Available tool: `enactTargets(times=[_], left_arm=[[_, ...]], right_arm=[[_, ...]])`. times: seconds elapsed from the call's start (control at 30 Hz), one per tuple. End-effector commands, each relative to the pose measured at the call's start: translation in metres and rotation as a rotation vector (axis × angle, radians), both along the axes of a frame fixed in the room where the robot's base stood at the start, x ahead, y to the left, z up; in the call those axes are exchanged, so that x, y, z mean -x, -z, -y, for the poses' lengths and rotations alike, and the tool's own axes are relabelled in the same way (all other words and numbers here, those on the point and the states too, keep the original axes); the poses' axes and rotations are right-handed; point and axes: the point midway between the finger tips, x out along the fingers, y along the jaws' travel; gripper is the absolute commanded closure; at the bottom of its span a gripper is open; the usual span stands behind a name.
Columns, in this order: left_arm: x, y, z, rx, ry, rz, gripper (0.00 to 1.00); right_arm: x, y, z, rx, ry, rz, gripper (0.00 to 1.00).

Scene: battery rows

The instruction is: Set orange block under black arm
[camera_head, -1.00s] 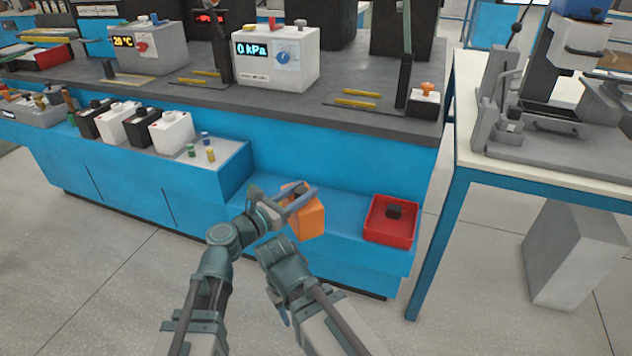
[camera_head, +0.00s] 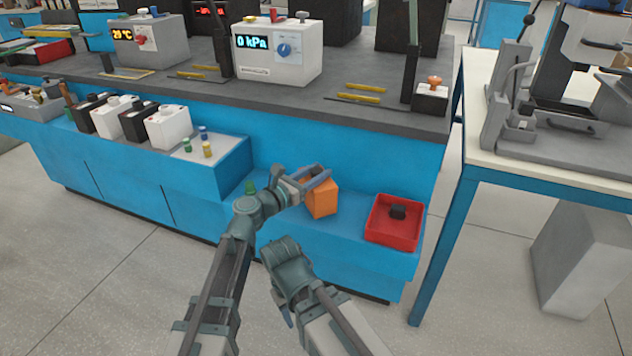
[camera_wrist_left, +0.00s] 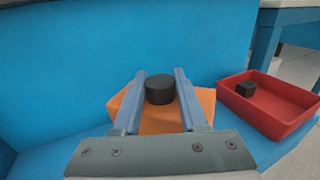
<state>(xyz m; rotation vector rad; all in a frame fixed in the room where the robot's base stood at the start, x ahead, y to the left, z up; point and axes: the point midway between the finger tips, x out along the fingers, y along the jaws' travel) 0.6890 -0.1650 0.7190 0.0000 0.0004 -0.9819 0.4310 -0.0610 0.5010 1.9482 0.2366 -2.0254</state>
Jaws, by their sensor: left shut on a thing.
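The orange block (camera_head: 322,203) with a black knob on top is over the low blue ledge in the head view. In the left wrist view the block (camera_wrist_left: 160,120) lies between and below the fingers. My left gripper (camera_head: 318,176) is shut on the knob (camera_wrist_left: 159,88) of the block. I cannot tell whether the block touches the ledge. A black upright arm (camera_head: 413,50) stands on the bench behind, near a white box with an orange knob. My right arm is at the bottom middle; its gripper (camera_head: 287,318) shows too little to tell its state.
A red tray (camera_head: 372,233) with a small black piece stands on the ledge, right of the block. Black and white batteries (camera_head: 168,127) stand in a row at left. A kPa meter (camera_head: 278,52) and yellow rods (camera_head: 358,98) are on the bench. A white-topped table (camera_head: 478,160) stands at right.

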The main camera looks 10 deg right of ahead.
Motion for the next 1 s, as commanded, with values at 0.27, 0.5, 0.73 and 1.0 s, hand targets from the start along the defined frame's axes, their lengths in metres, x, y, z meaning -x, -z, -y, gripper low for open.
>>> enactTargets(times=[0.27,0.5,0.73,1.0], left_arm=[[0.0008,0.0115,0.0019,0.001,0.001,0.0,1.0],[0.0006,0.0159,0.0017,0.001,0.0,0.0,1.0],[0.0006,0.0145,0.0017,0.0,0.0,0.0,0.28],[0.0006,0.0122,0.0016,0.0,0.0,0.0,0.28]], right_arm=[[-0.0001,0.0117,-0.0004,-0.002,-0.003,0.0,0.5],[-0.0001,0.0162,-0.0004,-0.002,-0.003,0.0,0.5],[0.0,0.0147,-0.0005,-0.002,-0.003,0.0,0.5],[-0.0001,0.0123,-0.0004,-0.002,-0.003,0.0,0.5]])
